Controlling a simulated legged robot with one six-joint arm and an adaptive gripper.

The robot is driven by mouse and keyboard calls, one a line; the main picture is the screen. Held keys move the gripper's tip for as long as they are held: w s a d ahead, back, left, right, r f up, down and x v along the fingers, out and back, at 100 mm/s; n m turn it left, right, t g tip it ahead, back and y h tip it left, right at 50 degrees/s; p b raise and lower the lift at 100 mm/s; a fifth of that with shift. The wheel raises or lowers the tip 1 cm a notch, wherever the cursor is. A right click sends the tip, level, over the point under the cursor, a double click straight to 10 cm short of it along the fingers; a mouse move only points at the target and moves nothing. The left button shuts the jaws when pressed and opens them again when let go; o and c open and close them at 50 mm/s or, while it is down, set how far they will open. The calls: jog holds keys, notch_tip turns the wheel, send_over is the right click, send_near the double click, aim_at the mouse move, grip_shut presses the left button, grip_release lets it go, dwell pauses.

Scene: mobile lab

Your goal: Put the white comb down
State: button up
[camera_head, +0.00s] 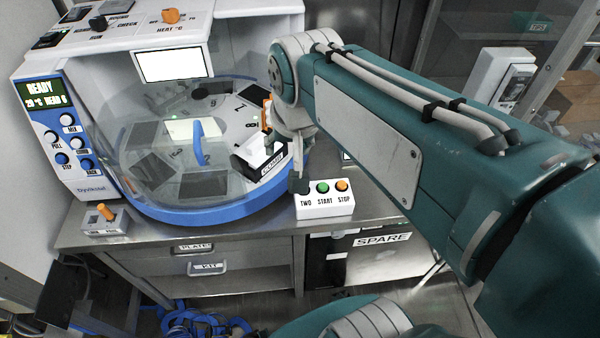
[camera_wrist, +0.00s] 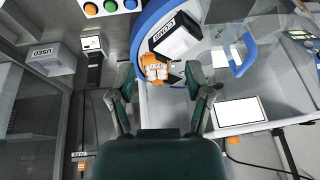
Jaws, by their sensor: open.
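My gripper (camera_wrist: 159,78) is open, with its two fingers apart in the wrist view. A small orange-and-white piece (camera_wrist: 156,69) shows between and just beyond the fingertips, at the end of a black-and-white box (camera_wrist: 178,42) with a label that seems to read COMBS. I cannot tell whether this piece is the white comb or whether a finger touches it. In the head view the labelled box (camera_head: 258,162) sits at the right side of the round blue-rimmed machine (camera_head: 225,212), and my arm partly covers the area around my gripper.
A white button box (camera_head: 324,204) stands at the bench's front edge. A switch box (camera_head: 105,222) is at the left. A clear dome (camera_head: 150,120) covers much of the machine. A white box (camera_wrist: 52,58) labelled USED stands left in the wrist view.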

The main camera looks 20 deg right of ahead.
jog(key=s+f+n+t, duration=0.1)
jog(key=s+f+n, duration=0.2)
jog(key=s, duration=0.4)
jog(key=shift+s+n+t, duration=0.15)
jog(key=shift+n+t, duration=0.15)
dwell(0.8)
